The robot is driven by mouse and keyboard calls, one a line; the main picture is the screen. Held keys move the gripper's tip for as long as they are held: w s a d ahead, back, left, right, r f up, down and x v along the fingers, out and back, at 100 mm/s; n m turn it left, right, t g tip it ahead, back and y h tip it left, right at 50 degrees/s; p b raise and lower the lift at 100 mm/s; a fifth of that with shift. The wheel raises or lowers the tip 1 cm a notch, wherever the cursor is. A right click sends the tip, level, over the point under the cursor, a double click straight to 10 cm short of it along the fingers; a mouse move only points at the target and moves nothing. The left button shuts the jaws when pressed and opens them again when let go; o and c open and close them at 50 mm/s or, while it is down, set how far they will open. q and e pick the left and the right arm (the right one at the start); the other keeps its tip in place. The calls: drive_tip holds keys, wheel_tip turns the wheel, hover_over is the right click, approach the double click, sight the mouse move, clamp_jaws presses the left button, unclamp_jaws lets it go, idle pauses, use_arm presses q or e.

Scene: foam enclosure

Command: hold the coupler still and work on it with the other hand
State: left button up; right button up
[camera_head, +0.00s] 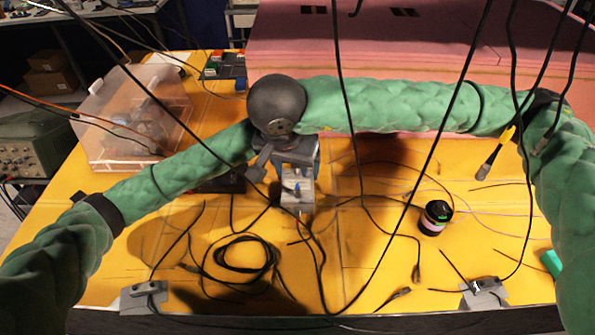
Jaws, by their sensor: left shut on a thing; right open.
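The coupler appears to be the small light-grey block (298,196) at the middle of the yellow table, just below my two wrists. My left arm comes in from the left in a green sleeve. Its gripper (262,163) is a dark shape at the block's upper left, shut on what looks like the coupler; the contact is partly hidden. My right arm reaches across from the right and ends in a dark round wrist. Its gripper (291,158) is open, pointing down right above the block. The wrist hides most of its fingers.
Black cables hang across the view; a coiled cable (243,256) lies in front. A clear plastic box (135,115) stands at left, a dark jar (435,217) at right. Grey clamps (143,297) (483,293) sit at the front edge. Pink foam (400,45) walls the back.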

drive_tip(key=shift+v, duration=2.1)
use_arm(q)
drive_tip(key=o, duration=1.2)
drive_tip(key=shift+o, duration=0.2)
